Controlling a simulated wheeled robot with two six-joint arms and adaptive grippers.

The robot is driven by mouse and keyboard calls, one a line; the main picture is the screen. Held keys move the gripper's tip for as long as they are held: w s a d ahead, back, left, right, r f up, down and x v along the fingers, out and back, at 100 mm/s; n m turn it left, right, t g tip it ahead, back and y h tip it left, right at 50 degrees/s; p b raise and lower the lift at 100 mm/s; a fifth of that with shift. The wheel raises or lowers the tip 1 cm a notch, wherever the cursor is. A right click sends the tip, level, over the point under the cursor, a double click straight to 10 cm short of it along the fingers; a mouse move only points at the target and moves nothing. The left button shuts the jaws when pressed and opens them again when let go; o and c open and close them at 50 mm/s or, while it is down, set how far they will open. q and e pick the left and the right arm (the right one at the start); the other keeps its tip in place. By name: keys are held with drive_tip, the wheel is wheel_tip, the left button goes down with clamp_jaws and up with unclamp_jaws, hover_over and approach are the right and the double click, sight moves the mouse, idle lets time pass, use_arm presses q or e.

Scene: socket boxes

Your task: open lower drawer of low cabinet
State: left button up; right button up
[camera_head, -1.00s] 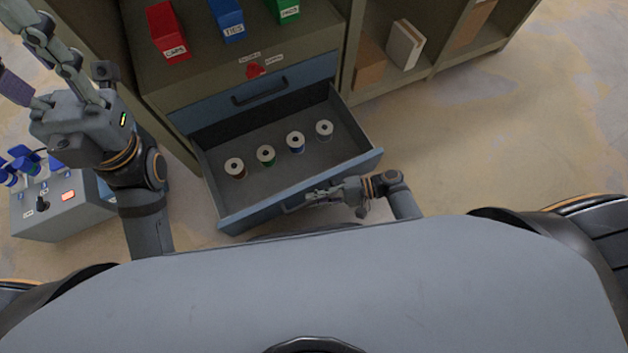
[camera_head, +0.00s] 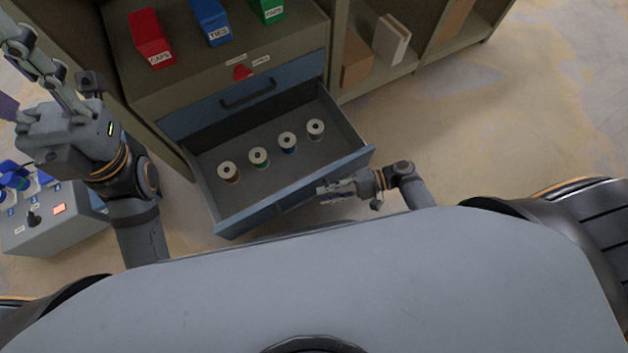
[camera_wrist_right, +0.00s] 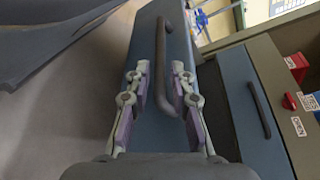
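The low cabinet's lower drawer (camera_head: 222,205) is pulled well out, its inside showing. Its blue-grey front faces my body, and its bar handle (camera_wrist_right: 162,55) shows in the right wrist view. My right gripper (camera_head: 322,191) is just outside the drawer front. In the right wrist view its fingers (camera_wrist_right: 163,82) are spread, with the handle seen in the gap between them; neither finger is clamped on it. My left gripper (camera_head: 18,75) is raised at the far left, fingers spread and empty, partly cut off by the frame edge.
Several spools (camera_head: 258,157) stand in the drawer. The upper drawer (camera_head: 250,97) is shut. Red (camera_head: 150,40), blue (camera_head: 211,22) and green boxes (camera_head: 267,10) sit on top. A grey control box (camera_head: 45,222) is at left. Floor at right is clear.

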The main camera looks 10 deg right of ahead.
drive_tip(key=v, duration=0.6)
drive_tip(key=shift+d, duration=0.45)
